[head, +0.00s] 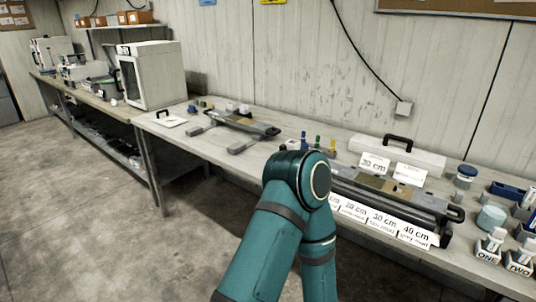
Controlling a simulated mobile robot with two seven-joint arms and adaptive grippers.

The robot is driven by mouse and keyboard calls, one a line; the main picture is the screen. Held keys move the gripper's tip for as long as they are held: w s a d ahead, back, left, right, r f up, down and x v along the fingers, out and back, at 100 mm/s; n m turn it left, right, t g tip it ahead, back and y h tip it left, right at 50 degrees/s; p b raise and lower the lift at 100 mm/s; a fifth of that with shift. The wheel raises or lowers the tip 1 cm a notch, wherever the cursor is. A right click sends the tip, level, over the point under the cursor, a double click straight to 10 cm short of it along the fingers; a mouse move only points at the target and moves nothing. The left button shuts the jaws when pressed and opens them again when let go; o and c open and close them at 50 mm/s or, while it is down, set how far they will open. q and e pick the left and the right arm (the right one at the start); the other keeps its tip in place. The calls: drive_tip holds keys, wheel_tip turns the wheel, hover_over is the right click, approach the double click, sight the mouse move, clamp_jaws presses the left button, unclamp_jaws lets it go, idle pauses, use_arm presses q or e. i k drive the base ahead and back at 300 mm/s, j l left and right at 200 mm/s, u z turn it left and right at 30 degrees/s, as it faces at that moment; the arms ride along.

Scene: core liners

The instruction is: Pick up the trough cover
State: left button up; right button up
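A long white cover with a black handle (398,150) lies at the back of the bench on the right, against the wall; I take it to be the trough cover. In front of it is a long dark trough (447,211) with grey and brown sections in it. My teal arm rises from the bottom middle, and its bent joint hides the trough's left end. Neither gripper is in view.
White cards marked in cm (385,219) line the trough's front. A blue-lidded jar (465,176), a pale blue tub (491,217) and bottles labelled ONE (488,256) and TWO stand on the right.

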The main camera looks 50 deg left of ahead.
sight(434, 164)
drive_tip(key=u, duration=1.4)
drive_tip(key=i+j+z, duration=0.1)
drive_tip(key=z, duration=1.1)
drive_tip(key=i+j+z, duration=0.1)
drive_tip(key=j+z, duration=1)
drive_tip(key=j, duration=0.7)
